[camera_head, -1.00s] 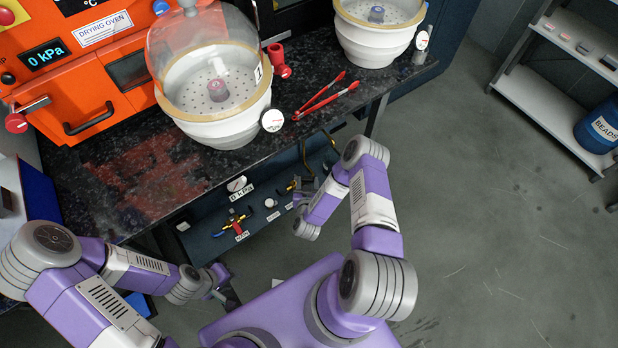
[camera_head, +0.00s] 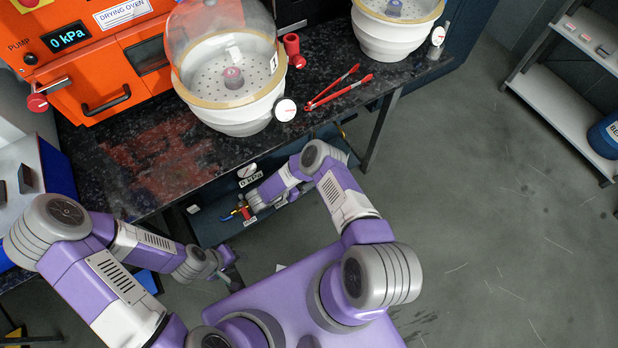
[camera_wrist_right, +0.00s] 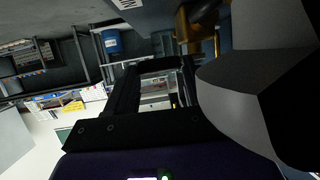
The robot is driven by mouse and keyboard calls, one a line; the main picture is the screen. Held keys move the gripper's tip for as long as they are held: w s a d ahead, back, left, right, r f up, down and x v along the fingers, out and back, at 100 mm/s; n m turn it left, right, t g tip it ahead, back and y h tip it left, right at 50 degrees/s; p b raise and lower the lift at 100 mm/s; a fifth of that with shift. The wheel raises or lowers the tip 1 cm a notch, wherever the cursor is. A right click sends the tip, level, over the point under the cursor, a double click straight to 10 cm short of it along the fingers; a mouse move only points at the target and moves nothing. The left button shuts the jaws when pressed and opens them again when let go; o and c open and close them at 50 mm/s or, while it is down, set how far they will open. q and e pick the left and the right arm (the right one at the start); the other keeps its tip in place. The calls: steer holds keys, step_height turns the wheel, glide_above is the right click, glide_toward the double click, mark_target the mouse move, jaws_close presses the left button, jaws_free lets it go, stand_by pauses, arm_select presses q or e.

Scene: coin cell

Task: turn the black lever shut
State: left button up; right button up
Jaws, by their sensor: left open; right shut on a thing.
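My right gripper is hidden below its wrist in the head view, at the valve panel under the bench. Its black fingers (camera_wrist_right: 158,66) show in the right wrist view, closed at their tips beside a brass valve part (camera_wrist_right: 193,30). A dark piece on that part looks like the black lever (camera_wrist_right: 206,12), at the fingers; the exact contact is too dark to see. In the head view the lever is hidden behind my right arm. My left gripper (camera_head: 229,266) is open and empty, low in front of the bench.
A red-handled valve (camera_head: 246,213) and a round gauge (camera_head: 247,171) sit on the panel close to my right wrist. Above are the dark bench top (camera_head: 150,165), a glass desiccator (camera_head: 232,115) and red tongs (camera_head: 338,92).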

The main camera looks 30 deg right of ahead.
steer(key=shift+w+a+m+g, duration=0.15)
steer(key=shift+a+m+g, duration=0.05)
steer(key=shift+m+g, duration=0.35)
steer(key=o, duration=1)
steer(key=shift+o, duration=0.2)
steer(key=shift+a, duration=0.1)
steer(key=p+v, duration=0.1)
steer(key=v, duration=0.6)
steer(key=shift+w+a, duration=0.1)
steer(key=shift+a, duration=0.1)
